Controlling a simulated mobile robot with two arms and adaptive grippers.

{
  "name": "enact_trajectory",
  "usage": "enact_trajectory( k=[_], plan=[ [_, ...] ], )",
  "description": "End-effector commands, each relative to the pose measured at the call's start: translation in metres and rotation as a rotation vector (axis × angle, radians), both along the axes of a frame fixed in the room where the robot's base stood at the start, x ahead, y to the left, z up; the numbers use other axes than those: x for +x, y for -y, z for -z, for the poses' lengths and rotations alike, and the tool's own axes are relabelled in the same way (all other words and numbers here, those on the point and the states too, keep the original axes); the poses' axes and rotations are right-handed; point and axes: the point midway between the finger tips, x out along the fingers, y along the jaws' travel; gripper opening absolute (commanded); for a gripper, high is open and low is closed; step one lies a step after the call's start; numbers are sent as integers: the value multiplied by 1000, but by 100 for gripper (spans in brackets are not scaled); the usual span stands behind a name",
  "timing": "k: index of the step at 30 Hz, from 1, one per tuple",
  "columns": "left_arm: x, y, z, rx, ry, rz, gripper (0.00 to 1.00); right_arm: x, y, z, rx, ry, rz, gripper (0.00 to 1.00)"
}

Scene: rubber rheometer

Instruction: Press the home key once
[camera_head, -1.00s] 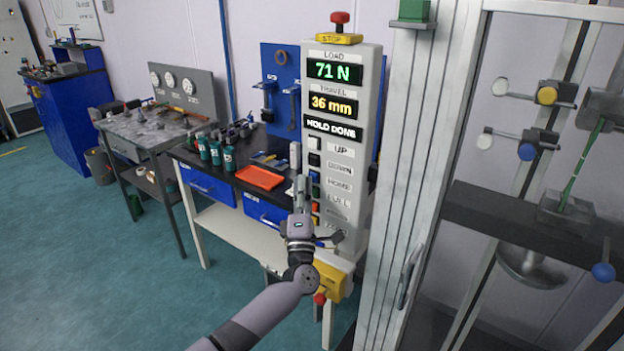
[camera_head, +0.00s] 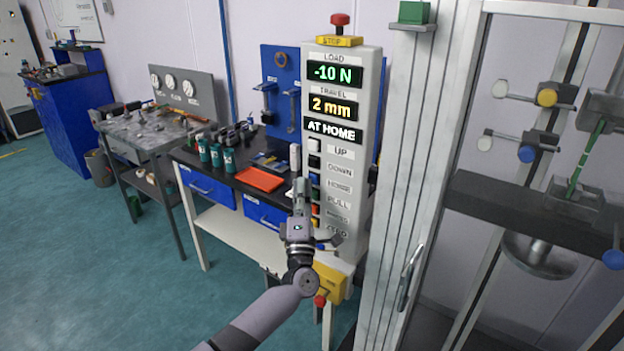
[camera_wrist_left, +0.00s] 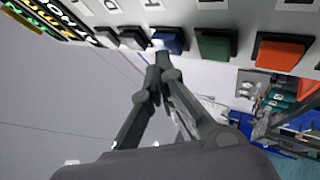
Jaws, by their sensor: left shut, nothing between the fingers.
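The control panel (camera_head: 341,240) is a tall grey column with a vertical row of coloured keys. The blue home key (camera_head: 314,179) sits level with the HOME label (camera_head: 339,188); it also shows in the left wrist view (camera_wrist_left: 170,41). The readouts give -10 N, 2 mm and AT HOME (camera_head: 332,130). My left gripper (camera_head: 302,183) is shut and empty, just in front of the keys. In the left wrist view its fingertips (camera_wrist_left: 161,66) are close below the blue key; I cannot tell whether they touch it. My right gripper is not in view.
A white key (camera_wrist_left: 106,38) and a black key (camera_wrist_left: 133,38) flank the blue key on one side, a green key (camera_wrist_left: 215,45) and an orange key (camera_wrist_left: 281,52) on the other. The testing frame (camera_head: 395,220) stands right; a bench with an orange tray (camera_head: 260,179) stands left.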

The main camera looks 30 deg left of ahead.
Motion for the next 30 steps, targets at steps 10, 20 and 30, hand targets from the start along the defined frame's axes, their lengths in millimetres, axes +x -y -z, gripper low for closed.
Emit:
enact_trajectory(
  k=[10, 20, 30],
  plan=[
    [-9, -1, 0, -1, 0, -1, 0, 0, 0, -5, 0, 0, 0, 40],
    [-25, -2, -1, 0, -2, 0, 0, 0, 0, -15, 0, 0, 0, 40],
    [-56, -5, -1, 1, -2, -2, 0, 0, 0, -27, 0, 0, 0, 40]
  ],
)
